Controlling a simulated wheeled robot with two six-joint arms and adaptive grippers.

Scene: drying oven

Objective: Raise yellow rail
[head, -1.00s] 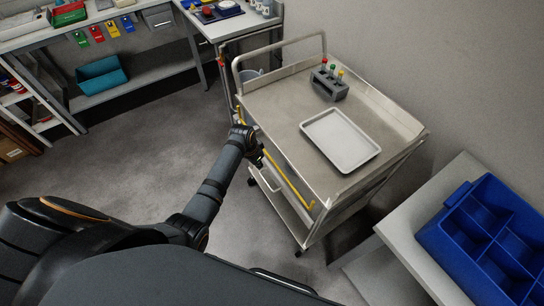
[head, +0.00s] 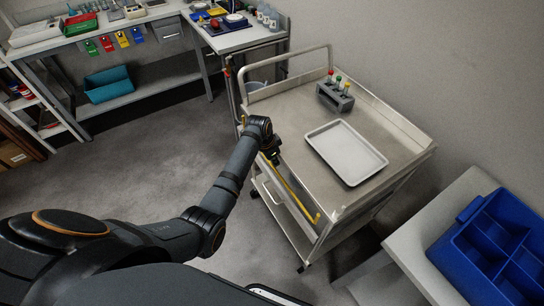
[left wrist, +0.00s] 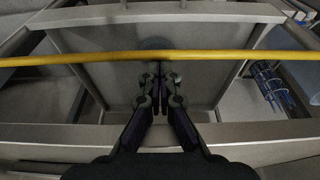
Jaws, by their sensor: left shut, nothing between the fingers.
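The yellow rail (head: 294,193) runs along the left side of the metal cart (head: 285,115), just below the top's edge in the head view. In the left wrist view the yellow rail (left wrist: 220,55) crosses the whole picture from side to side. My left gripper (head: 275,158) is at the cart's side by the rail. Its fingers (left wrist: 160,70) are shut and empty, with the tips close to the rail's lower edge in the wrist view. I cannot tell whether they touch it. My right gripper is not in view.
A white tray (head: 346,152) and a grey rack (head: 335,97) with coloured-capped tubes stand on the cart top. A blue divided bin (head: 497,243) sits on a grey surface at the right. The floor (head: 150,150) left of the cart is clear.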

